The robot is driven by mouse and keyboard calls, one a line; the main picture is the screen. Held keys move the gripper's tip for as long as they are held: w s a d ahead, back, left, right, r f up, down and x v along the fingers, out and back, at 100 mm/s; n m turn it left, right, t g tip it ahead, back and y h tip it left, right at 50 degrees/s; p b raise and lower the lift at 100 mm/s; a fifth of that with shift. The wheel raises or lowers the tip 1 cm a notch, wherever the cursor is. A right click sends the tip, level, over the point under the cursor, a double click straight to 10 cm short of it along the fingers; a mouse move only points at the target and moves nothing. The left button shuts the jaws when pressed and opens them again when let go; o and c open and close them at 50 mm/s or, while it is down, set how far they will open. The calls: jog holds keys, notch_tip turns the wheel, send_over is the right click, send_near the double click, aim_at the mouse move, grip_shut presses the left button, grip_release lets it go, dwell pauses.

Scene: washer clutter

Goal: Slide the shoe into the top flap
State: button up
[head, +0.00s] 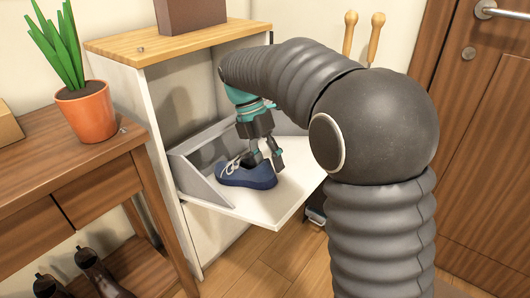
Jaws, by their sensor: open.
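A blue shoe (247,177) with white laces lies on the white lowered top flap (288,200) of the shoe cabinet (161,155). Its laced part is toward the left, near the flap's grey side wall (196,180). My gripper (267,162) is open and points down right at the shoe, over its upper right part. Its fingers overlap the shoe in this view, and I cannot tell whether they touch it. The arm hides part of the cabinet's opening.
A wooden side table (95,165) with a potted plant (86,112) stands at the left, with dark shoes (95,265) below it. A brown box (190,14) sits on the cabinet top. A wooden door (485,150) is at the right. Some floor (240,272) is clear in front.

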jog(key=v, duration=1.2)
jog(key=shift+s, duration=0.1)
jog(key=s+d+m+t+y, duration=0.2)
jog(key=s+d+m+t, duration=0.2)
jog(key=s+d+m, duration=0.8)
jog(key=s+d+f+m+t, duration=0.2)
jog(key=s+f+m, duration=0.3)
jog(key=m, duration=0.3)
jog(key=s+d+f+m+t+y, duration=0.1)
jog(key=s+d+f+m+t, duration=0.1)
jog(key=s+d+f+m, duration=0.2)
jog(key=s+f+m, duration=0.2)
jog(key=s+m, duration=0.1)
jog(key=m, duration=0.1)
jog(key=shift+s+d+m, duration=0.2)
jog(key=shift+d+m, duration=0.1)
jog(key=shift+d, duration=0.1)
